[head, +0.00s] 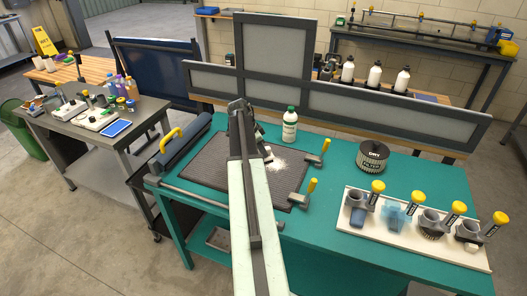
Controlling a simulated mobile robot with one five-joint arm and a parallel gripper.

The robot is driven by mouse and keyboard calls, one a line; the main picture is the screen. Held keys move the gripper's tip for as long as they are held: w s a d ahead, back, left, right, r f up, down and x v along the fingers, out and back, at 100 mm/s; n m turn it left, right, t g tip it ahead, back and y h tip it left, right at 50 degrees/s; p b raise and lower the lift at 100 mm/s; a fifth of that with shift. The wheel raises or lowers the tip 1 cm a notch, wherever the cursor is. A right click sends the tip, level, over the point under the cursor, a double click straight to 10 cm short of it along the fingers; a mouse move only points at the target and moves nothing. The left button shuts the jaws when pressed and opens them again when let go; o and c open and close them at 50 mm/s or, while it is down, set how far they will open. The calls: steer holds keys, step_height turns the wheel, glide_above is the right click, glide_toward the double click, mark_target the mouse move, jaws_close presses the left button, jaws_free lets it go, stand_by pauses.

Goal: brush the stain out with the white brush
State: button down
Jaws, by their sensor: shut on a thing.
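A pale, powdery stain (279,164) lies on the dark grey ribbed mat (215,160) on the teal bench, just right of my arm's end. My gripper (262,146) is low over the mat at the stain's left edge and is largely hidden behind my own arm. It is shut on a tool of which only a small white part shows, apparently the white brush (268,154). This white part is at or just above the mat by the stain; I cannot tell if it touches.
A white-green bottle (290,125) stands behind the stain. Two yellow-handled clamps (319,153) hold the mat's right side. A dark filter can (372,156) and a white rack (345,226) of yellow-topped tools stand right. A grey panel (350,100) borders the back. A side table (75,125) stands left.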

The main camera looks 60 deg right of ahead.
steer(key=shift+s+d, duration=0.25)
steer(key=shift+s, duration=1.65)
steer(key=shift+s+d, duration=0.3)
steer(key=shift+s, duration=1.6)
steer(key=shift+s+d, duration=0.25)
steer(key=shift+s, duration=1.65)
steer(key=shift+r, duration=0.1)
steer(key=shift+w+d+r+p, duration=0.1)
steer(key=shift+r+p, duration=0.15)
steer(key=shift+p, duration=0.2)
step_height(320, 180, up, 5)
steer(key=p, duration=0.5)
steer(key=shift+r, duration=0.15)
step_height(320, 180, up, 3)
steer(key=p, duration=0.3)
